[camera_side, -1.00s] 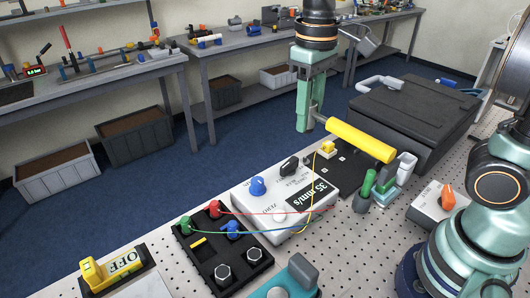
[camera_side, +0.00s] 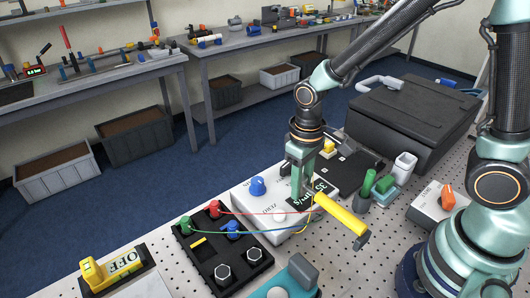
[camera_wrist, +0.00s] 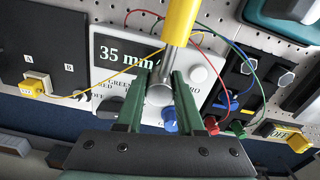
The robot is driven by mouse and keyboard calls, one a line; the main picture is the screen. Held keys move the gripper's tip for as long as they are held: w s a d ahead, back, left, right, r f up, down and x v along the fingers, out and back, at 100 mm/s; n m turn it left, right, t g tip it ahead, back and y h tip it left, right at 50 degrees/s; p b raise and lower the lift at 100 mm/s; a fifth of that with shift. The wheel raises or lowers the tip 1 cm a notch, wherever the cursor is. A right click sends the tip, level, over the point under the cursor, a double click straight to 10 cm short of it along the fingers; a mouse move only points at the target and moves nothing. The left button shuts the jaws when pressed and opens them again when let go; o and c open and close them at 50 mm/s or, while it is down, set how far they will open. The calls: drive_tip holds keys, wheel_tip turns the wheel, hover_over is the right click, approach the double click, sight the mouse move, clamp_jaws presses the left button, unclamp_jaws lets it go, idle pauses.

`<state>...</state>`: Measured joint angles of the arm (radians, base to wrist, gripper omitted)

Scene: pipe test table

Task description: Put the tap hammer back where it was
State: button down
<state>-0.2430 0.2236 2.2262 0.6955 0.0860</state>
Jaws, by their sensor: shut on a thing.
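The tap hammer (camera_side: 340,215) has a thick yellow handle, with a dark end at the lower right. In the wrist view its yellow part (camera_wrist: 180,22) runs up from a grey metal part between the fingers. My gripper (camera_side: 303,188) is shut on the hammer at its grey end. It holds the hammer tilted over the right part of the white instrument box (camera_side: 259,207), marked "35 mm/s". In the wrist view the fingers of my gripper (camera_wrist: 161,88) sit on both sides of the grey part. The hammer's resting place cannot be told from these frames.
A black panel (camera_side: 218,251) with red, green and blue plugs lies at the front left. Thin wires cross the white box near the hammer. Green and white holders (camera_side: 404,167) stand to the right. A black case (camera_side: 420,120) stands behind. A yellow OFF switch (camera_side: 95,272) is at far left.

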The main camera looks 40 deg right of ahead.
drive_tip(key=shift+f, duration=0.35)
drive_tip(key=shift+f, duration=0.1)
drive_tip(key=shift+f, duration=0.5)
drive_tip(key=c, duration=0.5)
unclamp_jaws()
